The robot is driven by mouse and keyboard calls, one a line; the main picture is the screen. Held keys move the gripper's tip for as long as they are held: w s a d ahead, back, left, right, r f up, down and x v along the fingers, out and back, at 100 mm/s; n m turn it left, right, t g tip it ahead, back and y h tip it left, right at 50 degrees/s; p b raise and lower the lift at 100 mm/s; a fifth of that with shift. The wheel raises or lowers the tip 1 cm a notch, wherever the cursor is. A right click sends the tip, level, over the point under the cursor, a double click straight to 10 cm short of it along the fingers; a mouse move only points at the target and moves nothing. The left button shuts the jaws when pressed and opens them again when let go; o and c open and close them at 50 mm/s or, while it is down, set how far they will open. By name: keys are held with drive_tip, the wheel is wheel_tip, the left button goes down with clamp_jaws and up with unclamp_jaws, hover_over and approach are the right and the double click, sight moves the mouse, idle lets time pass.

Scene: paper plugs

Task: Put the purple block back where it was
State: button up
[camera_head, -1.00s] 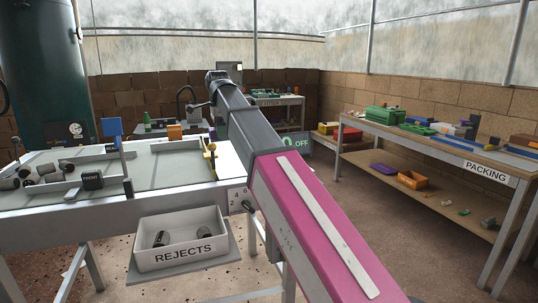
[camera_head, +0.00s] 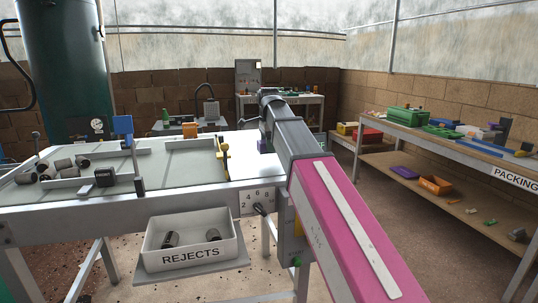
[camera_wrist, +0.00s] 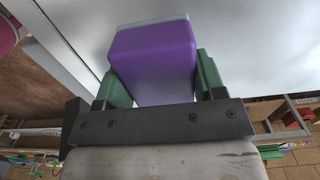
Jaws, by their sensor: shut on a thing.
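The purple block (camera_wrist: 155,55) fills the upper middle of the wrist view. My gripper (camera_wrist: 158,84) is shut on it, with one green finger on each side. In the head view the purple block (camera_head: 264,146) shows small and dark at the far end of my arm, over the right end of the pale table (camera_head: 250,168). My arm hides part of that area. I cannot tell whether the block touches the tabletop.
A yellow post (camera_head: 223,158) stands on the table, left of the block. A blue-topped post (camera_head: 123,126) and several grey cylinders are further left. The PACKING bench (camera_head: 480,153) stands right, with open floor between.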

sight(269, 161)
drive_tip(key=shift+f, duration=2.05)
drive_tip(key=shift+f, duration=0.1)
drive_tip(key=o, duration=0.9)
wheel_tip(269, 161, up, 12)
drive_tip(key=shift+r, duration=0.15)
